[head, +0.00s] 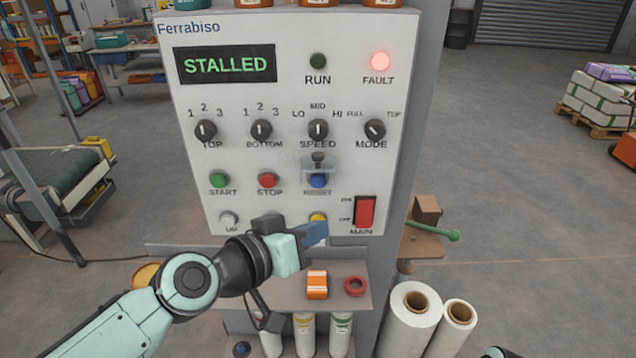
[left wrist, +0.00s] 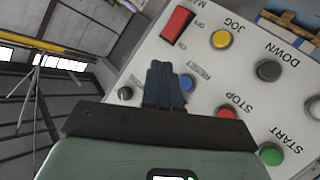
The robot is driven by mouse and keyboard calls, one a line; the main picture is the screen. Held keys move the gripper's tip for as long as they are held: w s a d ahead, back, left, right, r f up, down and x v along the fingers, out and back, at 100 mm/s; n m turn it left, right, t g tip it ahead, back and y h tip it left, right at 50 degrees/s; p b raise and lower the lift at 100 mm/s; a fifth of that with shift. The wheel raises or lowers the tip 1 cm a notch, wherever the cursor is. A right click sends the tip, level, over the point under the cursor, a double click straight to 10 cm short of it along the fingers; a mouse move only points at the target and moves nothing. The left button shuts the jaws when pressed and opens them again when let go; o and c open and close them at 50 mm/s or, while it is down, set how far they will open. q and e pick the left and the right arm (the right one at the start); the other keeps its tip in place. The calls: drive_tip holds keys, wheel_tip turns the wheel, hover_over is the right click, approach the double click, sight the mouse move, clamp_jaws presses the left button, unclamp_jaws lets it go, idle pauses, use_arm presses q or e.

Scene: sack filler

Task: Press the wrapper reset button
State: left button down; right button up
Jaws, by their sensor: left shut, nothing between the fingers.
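The blue reset button (head: 318,181) is on the pale control panel (head: 230,90), right of the red stop button. A small clear cover (head: 320,165) with a dark knob sits just above it; I cannot tell whether it covers the button. In the left wrist view the blue button (left wrist: 187,83) shows beside my fingers, which partly hide it. My left gripper (head: 315,233) is shut and empty, in front of the panel below the reset button. Its blue fingertips also show in the left wrist view (left wrist: 163,85), and they partly hide the yellow button (head: 318,217) in the head view.
The panel display (head: 227,65) reads STALLED and the red FAULT lamp (head: 380,62) is lit. Nearby are the stop button (head: 268,180), start button (head: 219,180) and red main switch (head: 365,211). A shelf (head: 280,295) below the panel holds an orange box (head: 317,285) and a red ring (head: 355,286).

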sight(318, 180)
idle(0.3)
use_arm(q)
drive_tip(key=w+p, duration=0.2)
drive_tip(key=w, duration=0.6)
drive_tip(key=shift+w, duration=0.4)
drive_tip(key=shift+w, duration=0.15)
idle(1.7)
drive_tip(key=shift+w, duration=0.3)
drive_tip(key=shift+w+p, duration=0.35)
drive_tip(key=shift+w, duration=0.1)
idle(0.7)
drive_tip(key=shift+s, duration=0.1)
drive_tip(key=shift+s+b, duration=0.5)
drive_tip(key=shift+s, duration=0.35)
